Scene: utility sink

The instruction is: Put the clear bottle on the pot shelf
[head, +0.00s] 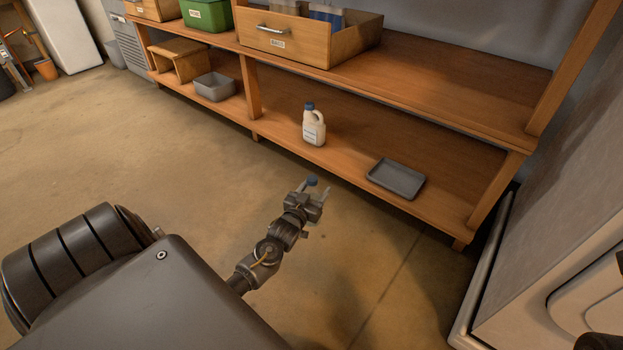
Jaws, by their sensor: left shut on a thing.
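My left gripper (316,189) is shut, out over the floor in front of the wooden shelf unit. A white jug (313,127) with a blue cap and a label stands upright on the lower shelf (440,165), apart from the gripper. I cannot tell from the picture which board is the pot shelf. My right gripper is not in view.
A dark shallow tray (396,179) lies on the lower shelf, right of the jug. A grey bin (214,87) and wooden stool (178,61) are at its left. The upper board holds a wooden drawer box (285,40) and green crate (207,14); its right part is bare.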

